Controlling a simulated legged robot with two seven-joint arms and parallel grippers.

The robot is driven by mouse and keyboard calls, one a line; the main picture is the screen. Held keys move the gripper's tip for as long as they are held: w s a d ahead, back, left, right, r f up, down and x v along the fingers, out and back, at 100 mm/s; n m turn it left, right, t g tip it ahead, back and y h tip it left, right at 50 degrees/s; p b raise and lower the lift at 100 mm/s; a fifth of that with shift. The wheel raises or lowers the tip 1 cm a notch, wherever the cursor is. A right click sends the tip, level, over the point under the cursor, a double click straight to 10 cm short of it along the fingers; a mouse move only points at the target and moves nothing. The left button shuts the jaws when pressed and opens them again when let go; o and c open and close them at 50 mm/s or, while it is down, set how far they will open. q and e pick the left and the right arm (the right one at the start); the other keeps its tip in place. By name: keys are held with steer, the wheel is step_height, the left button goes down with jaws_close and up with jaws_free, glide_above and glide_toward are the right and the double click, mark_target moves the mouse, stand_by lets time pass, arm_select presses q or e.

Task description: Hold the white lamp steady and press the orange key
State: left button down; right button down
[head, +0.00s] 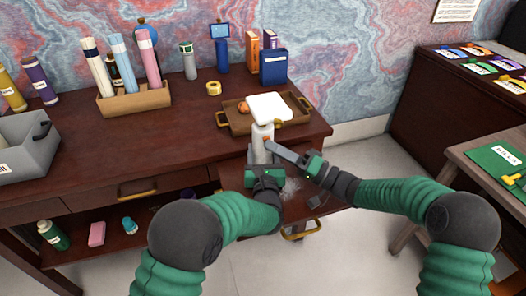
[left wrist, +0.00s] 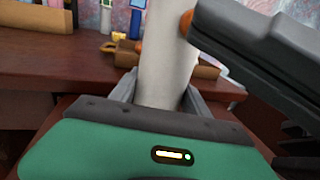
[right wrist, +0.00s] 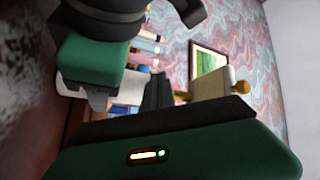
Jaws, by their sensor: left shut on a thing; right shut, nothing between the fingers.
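The white lamp (head: 262,146) stands upright at the desk's front edge, with a flat square white head (head: 268,106). Its post fills the middle of the left wrist view (left wrist: 168,62). My left gripper (head: 262,160) is shut around the lower post, one finger on each side. The orange key (left wrist: 186,22) is a small round spot on the post's side, partly covered by my right gripper. My right gripper (head: 271,146) is shut and empty, its tips at the post by the key. I cannot tell whether they touch the key.
A wooden tray (head: 236,124) with brass handles lies behind the lamp. A yellow tape roll (head: 213,88), a blue box (head: 273,67) and a wooden holder (head: 134,102) with rolls stand farther back. A grey bin (head: 28,154) is at the left. The front middle of the desk is clear.

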steer(key=shift+w+a, duration=0.1)
steer(key=shift+w, duration=0.25)
stand_by(0.3)
steer(key=shift+s+d, duration=0.25)
steer(key=shift+s, duration=0.55)
arm_select(q)
steer(key=shift+c, duration=2.2)
jaws_free()
arm_select(e)
steer(key=s+d, duration=0.2)
steer(key=s, duration=0.3)
steer(key=shift+s, duration=0.35)
